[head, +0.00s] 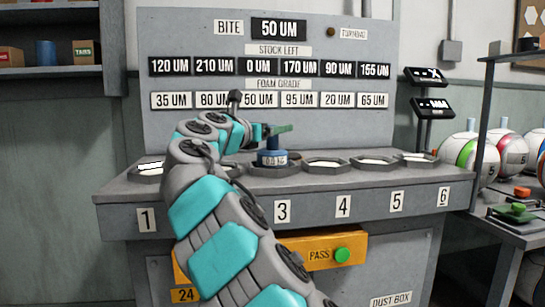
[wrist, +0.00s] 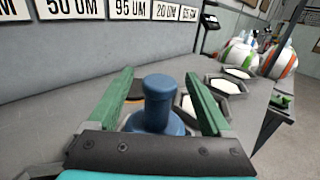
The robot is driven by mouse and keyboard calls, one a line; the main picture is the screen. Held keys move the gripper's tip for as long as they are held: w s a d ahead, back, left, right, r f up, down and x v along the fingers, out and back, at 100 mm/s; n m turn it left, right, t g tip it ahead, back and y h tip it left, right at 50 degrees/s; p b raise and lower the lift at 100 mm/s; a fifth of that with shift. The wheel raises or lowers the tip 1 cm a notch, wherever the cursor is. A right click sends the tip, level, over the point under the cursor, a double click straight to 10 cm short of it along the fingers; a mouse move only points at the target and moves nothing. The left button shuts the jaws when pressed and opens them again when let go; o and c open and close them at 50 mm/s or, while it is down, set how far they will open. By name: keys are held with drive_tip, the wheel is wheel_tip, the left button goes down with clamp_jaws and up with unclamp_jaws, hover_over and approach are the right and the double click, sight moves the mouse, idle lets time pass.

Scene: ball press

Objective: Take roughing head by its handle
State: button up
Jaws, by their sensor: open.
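The roughing head appears to be the blue piece (head: 272,157) with an upright handle, standing at the hexagonal seat above number 3 on the grey bench. A small white label on its front is too small to read surely. In the wrist view its rounded blue handle (wrist: 159,88) stands upright between the green fingers. My gripper (head: 279,130) is open, its fingers on either side of the handle with a visible gap on each side. In the wrist view my gripper (wrist: 160,76) reaches around the handle; the base below is partly hidden by the gripper's dark body.
Other hexagonal seats with white pads (head: 335,165) line the bench to the right. A panel (head: 265,80) with number plates rises behind. My arm covers seat 2's area. An orange drawer (head: 318,254) with a green button is below. Balls (head: 458,150) stand at the right.

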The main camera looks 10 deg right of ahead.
clamp_jaws()
idle(0.6)
idle(0.8)
